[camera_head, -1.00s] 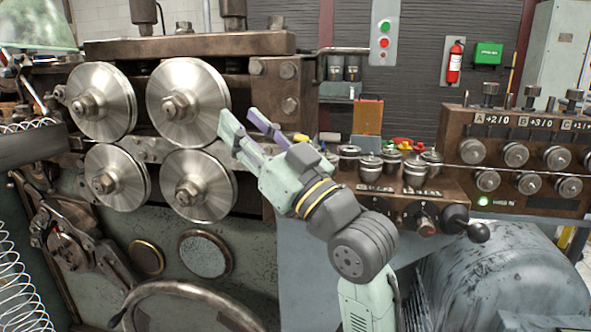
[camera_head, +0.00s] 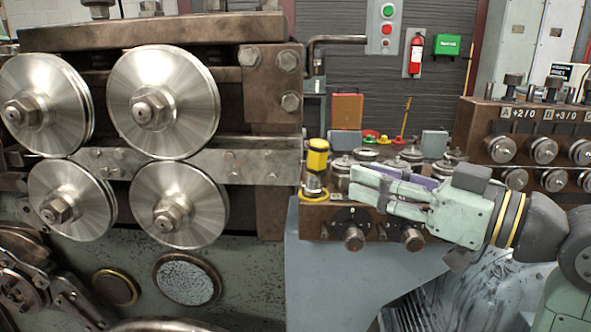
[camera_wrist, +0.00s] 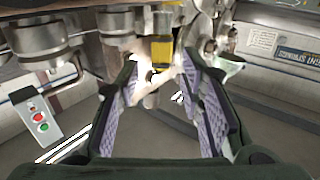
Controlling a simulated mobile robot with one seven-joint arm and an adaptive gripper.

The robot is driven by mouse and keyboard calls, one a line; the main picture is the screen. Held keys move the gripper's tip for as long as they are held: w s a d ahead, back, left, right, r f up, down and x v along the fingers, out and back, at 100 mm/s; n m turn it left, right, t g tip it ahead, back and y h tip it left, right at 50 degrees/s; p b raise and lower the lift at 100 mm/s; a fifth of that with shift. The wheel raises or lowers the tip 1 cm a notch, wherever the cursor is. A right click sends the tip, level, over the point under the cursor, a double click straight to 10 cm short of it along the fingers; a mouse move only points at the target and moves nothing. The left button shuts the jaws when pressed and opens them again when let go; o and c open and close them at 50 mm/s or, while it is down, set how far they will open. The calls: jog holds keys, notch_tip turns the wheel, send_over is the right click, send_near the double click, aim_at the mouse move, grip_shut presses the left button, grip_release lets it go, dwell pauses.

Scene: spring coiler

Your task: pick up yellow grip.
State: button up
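The grip's lower end is hard to make out in the wrist view.
Several metal pots (camera_head: 411,154) crowd the ledge behind my gripper. Large steel rollers (camera_head: 163,103) stand at the left. A dial panel (camera_head: 540,122) rises at the right.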

aim_at(324, 168)
jog(key=p+x, duration=0.1)
jog(key=x, duration=0.4)
jog(key=shift+f+p+x, duration=0.15)
jog(key=shift+p+x, duration=0.45)
jog(key=shift+x, duration=0.8)
jog(key=shift+f+p+x, duration=0.15)
jog(key=shift+p+x, duration=0.4)
jog(key=shift+x, duration=0.8)
jog(key=shift+s+a, duration=0.1)
jog(key=shift+c, duration=0.4)
grip_shut()
